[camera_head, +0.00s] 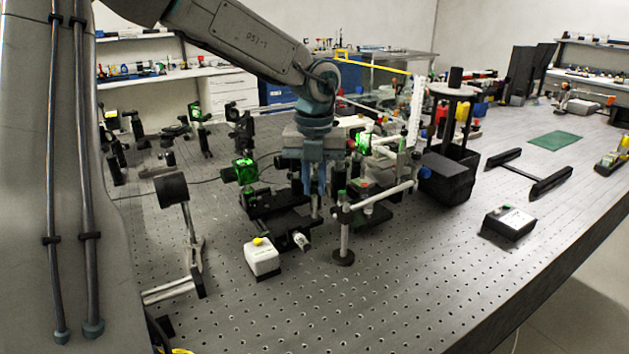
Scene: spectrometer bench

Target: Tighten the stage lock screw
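My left gripper (319,190) hangs from the arm that comes in from the upper left. Its bluish fingers point straight down over the black stage assembly (283,219) near the middle of the bench. The fingertips overlap the stage's right part in the picture, and whether they touch anything cannot be told. It is also too small to tell how far apart they are. A silver knob (302,241) sticks out at the stage's front, below the fingers; I cannot tell whether it is the lock screw. My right gripper is not in view.
A white box with a yellow button (262,257) stands in front of the stage. A post on a round base (343,257) stands to its right. Black optics mounts stand behind. A black box (508,222) lies at the right. The perforated bench (400,310) is clear at the front.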

